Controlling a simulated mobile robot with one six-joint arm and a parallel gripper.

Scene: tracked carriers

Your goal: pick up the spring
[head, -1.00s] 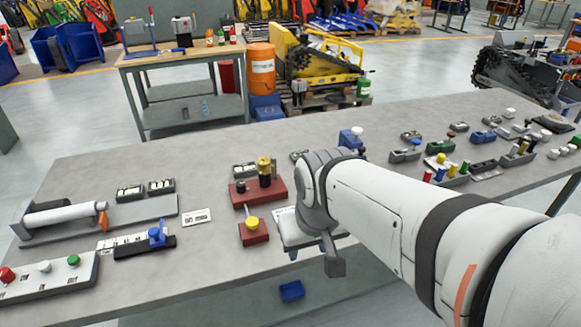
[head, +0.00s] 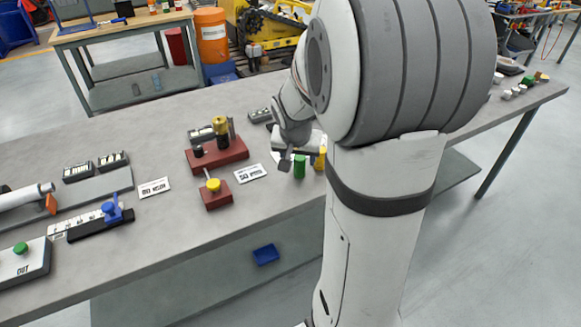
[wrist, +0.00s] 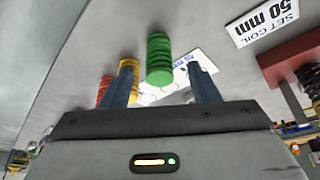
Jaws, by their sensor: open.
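Several coil springs stand on the grey bench. In the wrist view a green spring (wrist: 159,60) stands in the gap between my two fingers, with a yellow spring (wrist: 125,82) and a red spring (wrist: 104,88) by the left finger. The yellow one is partly covered by that finger. In the head view the green spring (head: 299,167) and yellow spring (head: 320,158) show beside my gripper. My gripper (wrist: 160,72) is open and empty. I cannot tell whether the green spring is fully between the fingertips or beyond them. My arm hides much of the gripper in the head view.
A dark red fixture (head: 217,154) with a brass-topped post stands left of the springs, with a smaller red block (head: 216,195) in front. A "50 mm" card (head: 251,173) lies between. A blue tray (head: 265,254) sits below the bench top.

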